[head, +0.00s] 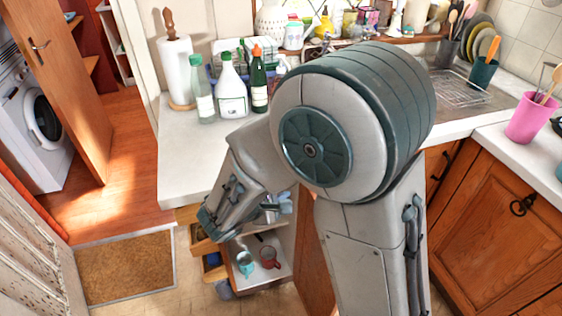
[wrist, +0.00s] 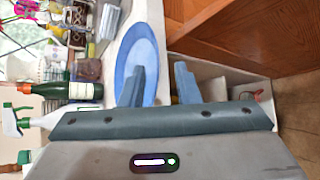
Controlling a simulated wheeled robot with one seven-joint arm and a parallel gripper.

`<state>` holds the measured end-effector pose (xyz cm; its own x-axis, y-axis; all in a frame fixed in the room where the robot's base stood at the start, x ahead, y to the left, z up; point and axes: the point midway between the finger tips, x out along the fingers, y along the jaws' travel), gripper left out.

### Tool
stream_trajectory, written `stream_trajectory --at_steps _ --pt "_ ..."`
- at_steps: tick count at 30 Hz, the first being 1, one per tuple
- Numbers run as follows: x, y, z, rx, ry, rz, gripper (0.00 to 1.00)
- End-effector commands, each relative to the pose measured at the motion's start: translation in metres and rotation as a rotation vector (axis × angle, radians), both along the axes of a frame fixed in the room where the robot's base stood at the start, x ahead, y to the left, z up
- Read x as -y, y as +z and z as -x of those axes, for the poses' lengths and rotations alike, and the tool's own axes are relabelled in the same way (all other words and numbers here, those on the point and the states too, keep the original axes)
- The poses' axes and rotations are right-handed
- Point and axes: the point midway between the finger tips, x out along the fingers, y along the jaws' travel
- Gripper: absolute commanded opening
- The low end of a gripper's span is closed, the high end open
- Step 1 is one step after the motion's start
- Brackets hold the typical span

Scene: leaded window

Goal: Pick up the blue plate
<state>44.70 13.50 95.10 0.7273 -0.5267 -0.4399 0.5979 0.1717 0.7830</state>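The blue plate (wrist: 143,50) shows in the wrist view, with a paler blue centre and a darker blue rim. It lies on the white counter, close to the counter's edge by the wooden cabinet. My gripper (wrist: 161,75) is open, its two fingers apart with nothing visibly held. In the wrist view one finger overlaps the plate's near part and the other is to the right, past the plate's rim. I cannot tell whether either finger touches it. In the head view my gripper (head: 279,203) is partly hidden by my arm, and I cannot make out the plate there.
Bottles, including a dark green one (head: 258,82), and a paper towel roll (head: 178,72) stand on the counter (head: 180,150). Wooden cabinet doors (head: 500,220) are at the right.

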Motion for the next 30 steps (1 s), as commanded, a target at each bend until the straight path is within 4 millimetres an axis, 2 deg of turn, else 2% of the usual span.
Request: stream_trajectory --at_steps 3,7,17,20,30 --pt "0.007 -0.004 -0.017 -0.002 -0.004 0.002 0.29" --pt "0.015 -0.012 -0.030 -0.002 -0.004 0.002 0.29" --pt "0.019 -0.016 -0.035 0.001 -0.001 0.000 0.29" --pt "0.019 -0.016 -0.035 0.000 -0.001 0.001 0.01" --pt "0.018 -0.015 -0.035 0.002 -0.002 0.000 0.00"
